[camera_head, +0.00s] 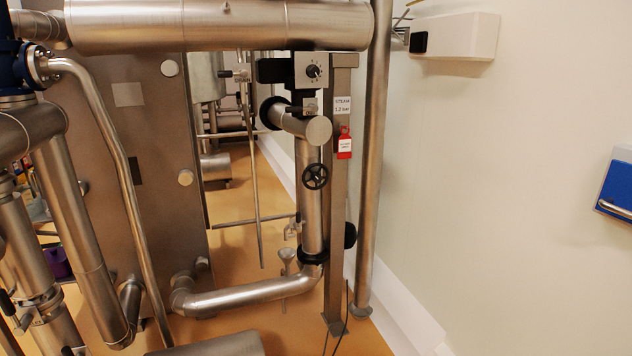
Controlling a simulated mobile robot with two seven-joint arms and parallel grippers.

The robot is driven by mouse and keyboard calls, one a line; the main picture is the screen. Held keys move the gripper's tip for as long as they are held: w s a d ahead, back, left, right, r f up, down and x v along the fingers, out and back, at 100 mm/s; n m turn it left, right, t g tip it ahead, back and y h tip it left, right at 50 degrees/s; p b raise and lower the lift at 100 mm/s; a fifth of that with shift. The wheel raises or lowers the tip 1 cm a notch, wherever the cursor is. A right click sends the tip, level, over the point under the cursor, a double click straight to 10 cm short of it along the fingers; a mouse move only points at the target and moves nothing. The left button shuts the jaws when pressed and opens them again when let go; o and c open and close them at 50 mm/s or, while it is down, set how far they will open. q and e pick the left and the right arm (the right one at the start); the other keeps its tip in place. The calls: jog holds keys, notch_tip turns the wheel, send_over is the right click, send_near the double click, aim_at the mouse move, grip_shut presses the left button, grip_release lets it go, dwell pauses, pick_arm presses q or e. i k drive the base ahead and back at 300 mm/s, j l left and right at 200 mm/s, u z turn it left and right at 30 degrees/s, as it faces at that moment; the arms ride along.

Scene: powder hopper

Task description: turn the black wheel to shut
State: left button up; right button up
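The black wheel (315,176) is a small spoked handwheel on the front of a vertical steel pipe (310,222), in the middle of the head view. Its face is turned toward me and nothing touches it. Its turn position cannot be read from the picture. Neither my left nor my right gripper shows in this view.
A steel post (339,200) with a steam label (343,106) and a red tag (345,146) stands just right of the wheel. A selector knob box (311,70) is above. A thick horizontal pipe (220,26) crosses the top. Orange floor (300,325) lies below.

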aim_at(316, 176)
jog(key=i+l+z, duration=0.4)
jog(key=i, duration=0.35)
jog(key=i+l+z, duration=0.2)
jog(key=i, duration=0.15)
jog(key=i+u, duration=0.3)
jog(key=i, duration=0.3)
jog(key=i+l+u, duration=0.15)
jog(key=i+u, duration=0.15)
jog(key=i, duration=0.25)
